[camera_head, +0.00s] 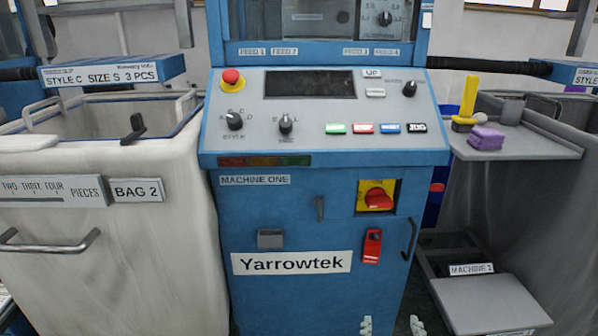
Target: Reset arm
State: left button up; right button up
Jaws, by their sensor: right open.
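My right gripper (391,326) just enters the bottom edge of the picture, right of centre. Only its two pale ridged fingertips show, spread apart with nothing between them. They appear in front of the lower part of the blue Yarrowtek machine (280,210), below its red-and-yellow rotary switch (377,197). The rest of the right gripper and arm is out of frame. My left gripper does not show.
A pale bin (110,260) marked BAG 2 stands at the left, with a metal handle (50,244). At the right, a grey shelf (540,148) holds a yellow-handled tool (468,100) and a purple block (486,138). A low grey platform (490,305) sits below.

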jog(key=d+n+t, duration=0.1)
jog(key=d+n, duration=0.4)
jog(key=d, duration=0.4)
jog(key=s+d+f+g+h, duration=0.2)
jog(key=s+d+f+g, duration=0.9)
jog(key=s+d+f, duration=0.45)
jog(key=a+f+m+y, duration=0.1)
jog(key=a+f+y, duration=0.1)
jog(key=a, duration=0.5)
jog(key=a+f+m+y, duration=0.1)
jog(key=a+f, duration=0.3)
jog(key=a, duration=0.3)
jog(key=shift+s+a+f+m+y, duration=0.35)
jog(key=shift+s+m+y, duration=0.05)
dwell(0.4)
